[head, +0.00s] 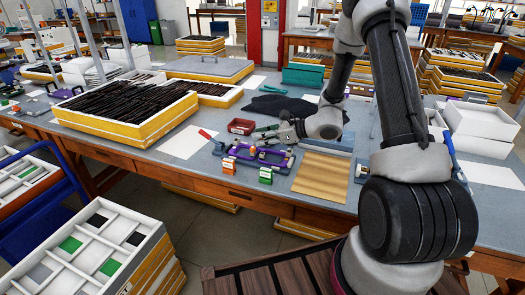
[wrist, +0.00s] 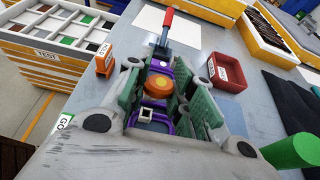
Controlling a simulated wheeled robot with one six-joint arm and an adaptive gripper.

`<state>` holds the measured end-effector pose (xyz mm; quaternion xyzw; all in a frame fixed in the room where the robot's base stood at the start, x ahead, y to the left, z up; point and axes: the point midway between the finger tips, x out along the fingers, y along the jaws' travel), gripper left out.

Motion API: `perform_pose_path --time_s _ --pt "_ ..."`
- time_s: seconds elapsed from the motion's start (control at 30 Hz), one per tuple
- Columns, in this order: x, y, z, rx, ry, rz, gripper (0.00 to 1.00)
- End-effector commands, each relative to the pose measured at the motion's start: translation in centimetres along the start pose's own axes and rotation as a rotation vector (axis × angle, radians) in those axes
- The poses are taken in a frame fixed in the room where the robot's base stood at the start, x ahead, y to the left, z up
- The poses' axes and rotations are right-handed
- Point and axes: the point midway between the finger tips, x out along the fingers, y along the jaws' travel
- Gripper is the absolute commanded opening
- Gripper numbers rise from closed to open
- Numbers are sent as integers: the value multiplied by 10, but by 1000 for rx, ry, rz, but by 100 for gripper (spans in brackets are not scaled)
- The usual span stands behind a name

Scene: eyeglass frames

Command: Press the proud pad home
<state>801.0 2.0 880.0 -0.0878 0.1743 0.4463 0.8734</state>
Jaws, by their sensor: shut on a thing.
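A purple fixture (head: 244,158) lies on the grey bench top, and its frame shows between my fingers in the wrist view (wrist: 151,129). A red-handled clamp (wrist: 166,25) stands at its far end. My gripper (head: 270,131) is low over the bench at the fixture's back side, with green finger pads. In the wrist view, an orange-topped round piece (wrist: 158,86) appears between the pads, and my gripper is shut on it. Its lower part is hidden. The proud pad is too small or too covered for me to pick out.
A red tray (head: 241,126) is behind the fixture. An orange labelled block (head: 229,166) and a green one (head: 266,174) stand in front. A tan mat (head: 322,173) lies to the right. A bin of dark frames (head: 125,108) is at left; a white sheet (head: 188,142) lies between.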

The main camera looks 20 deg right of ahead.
Motion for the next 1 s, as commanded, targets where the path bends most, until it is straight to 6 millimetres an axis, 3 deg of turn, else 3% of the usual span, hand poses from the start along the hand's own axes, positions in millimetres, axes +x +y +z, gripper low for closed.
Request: perform_pose_path --time_s 0.4,0.8,0.83,0.93,1.0 --pt "19 0 -46 1 1 0 13" --pt "21 0 -52 -2 0 0 13" --pt "22 0 -52 -2 0 0 26" --pt "21 0 -51 -2 0 0 44" --pt "21 0 -51 -2 0 0 46"
